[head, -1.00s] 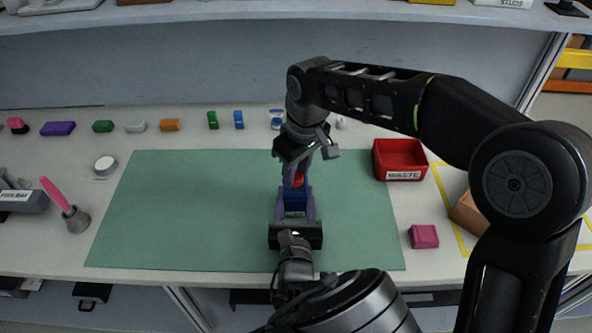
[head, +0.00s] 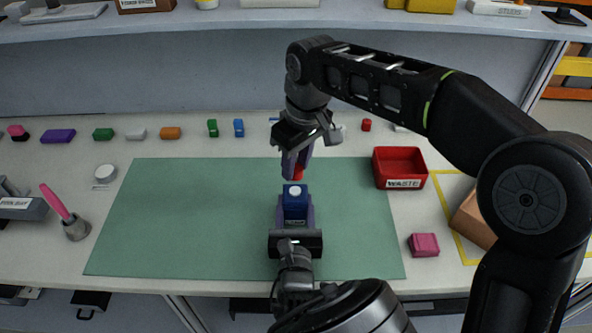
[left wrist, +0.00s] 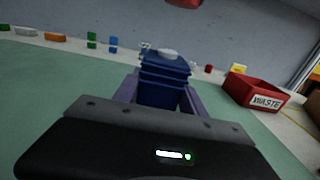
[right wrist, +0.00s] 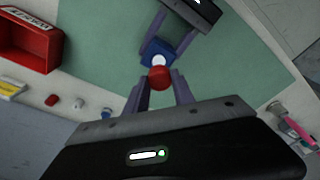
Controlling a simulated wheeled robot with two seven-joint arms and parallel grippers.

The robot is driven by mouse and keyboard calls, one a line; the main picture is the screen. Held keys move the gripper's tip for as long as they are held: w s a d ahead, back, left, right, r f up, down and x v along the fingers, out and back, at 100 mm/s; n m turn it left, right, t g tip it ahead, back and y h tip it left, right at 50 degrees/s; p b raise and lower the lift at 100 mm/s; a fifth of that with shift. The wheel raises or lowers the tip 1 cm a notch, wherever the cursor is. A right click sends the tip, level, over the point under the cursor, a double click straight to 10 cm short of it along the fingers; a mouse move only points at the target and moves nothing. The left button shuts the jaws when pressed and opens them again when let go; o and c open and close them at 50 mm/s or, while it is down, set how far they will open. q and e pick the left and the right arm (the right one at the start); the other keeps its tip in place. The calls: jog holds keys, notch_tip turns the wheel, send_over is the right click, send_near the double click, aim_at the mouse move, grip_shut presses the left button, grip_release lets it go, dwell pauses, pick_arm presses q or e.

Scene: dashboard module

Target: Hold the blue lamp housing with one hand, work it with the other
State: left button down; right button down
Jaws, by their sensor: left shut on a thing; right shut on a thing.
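The blue lamp housing (head: 294,207) stands upright over the green mat, with a white round piece (head: 295,190) on its top. My left gripper (head: 296,216) is shut on the housing from the near side, one finger on each flank; the left wrist view shows the housing (left wrist: 163,88) between both fingers. My right gripper (head: 297,170) is above it, shut on a small rounded red part (head: 298,174). The red part also shows in the right wrist view (right wrist: 160,78). A gap separates it from the white top. Its upper side is hidden by the fingers.
The green mat (head: 180,220) is clear around the housing. A red waste bin (head: 400,184) stands to the right, with a pink block (head: 424,245) nearer. Several small coloured parts line the back. A pink-handled tool (head: 57,204) stands at left.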

aim_at(295, 180)
dwell(0.3)
pick_arm(q)
jog(key=c, duration=0.6)
grip_release()
notch_tip(295, 180, up, 10)
jog(key=shift+f, duration=0.1)
dwell(0.5)
